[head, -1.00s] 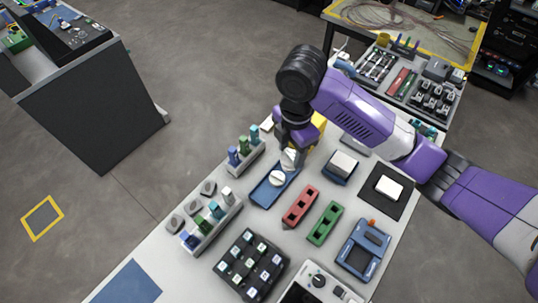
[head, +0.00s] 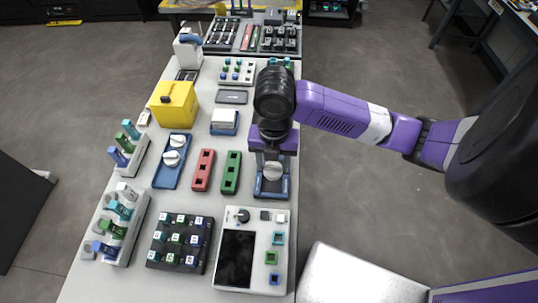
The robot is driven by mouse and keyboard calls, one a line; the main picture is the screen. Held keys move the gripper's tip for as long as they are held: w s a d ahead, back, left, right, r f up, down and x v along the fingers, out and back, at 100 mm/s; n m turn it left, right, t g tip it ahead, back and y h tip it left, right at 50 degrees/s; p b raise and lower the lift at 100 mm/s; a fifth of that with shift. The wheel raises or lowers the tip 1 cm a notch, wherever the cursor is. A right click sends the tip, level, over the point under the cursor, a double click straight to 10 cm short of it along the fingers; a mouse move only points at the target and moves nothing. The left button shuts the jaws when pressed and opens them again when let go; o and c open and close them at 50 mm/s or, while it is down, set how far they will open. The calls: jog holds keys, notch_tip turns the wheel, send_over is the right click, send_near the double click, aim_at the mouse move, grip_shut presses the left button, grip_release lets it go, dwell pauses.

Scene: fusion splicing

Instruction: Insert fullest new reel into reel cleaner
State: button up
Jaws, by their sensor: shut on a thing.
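My gripper (head: 272,160) is shut on a white round reel (head: 273,171), at the right side of the bench. It points down over a blue open-framed device (head: 272,191), which I take to be the reel cleaner. The held reel shows against the device's opening; I cannot tell whether it is inside or just above. My wrist hides the device's far part. A blue tray (head: 163,183) at centre left holds two more white reels, a far one (head: 177,141) and a near one (head: 171,158). How full each reel is cannot be told at this size.
Red (head: 203,170) and green (head: 231,172) slotted blocks lie between tray and device. A yellow box (head: 174,104) stands behind the tray. A black button pad (head: 180,243) and a white screened instrument (head: 238,257) are nearer. Racks of coloured pieces line the left edge.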

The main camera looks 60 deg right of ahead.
aim_at(272, 172)
jog(key=shift+w+d+f, duration=0.15)
jog(key=shift+f, duration=0.2)
jog(key=shift+f+b, duration=1.8)
jog(key=shift+f, duration=0.55)
jog(key=shift+f+b, duration=1.55)
jog(key=shift+b, duration=0.45)
jog(key=o, duration=1.2)
jog(key=shift+r, duration=0.1)
jog(key=shift+r+p, duration=2.05)
jog(key=shift+r, duration=0.9)
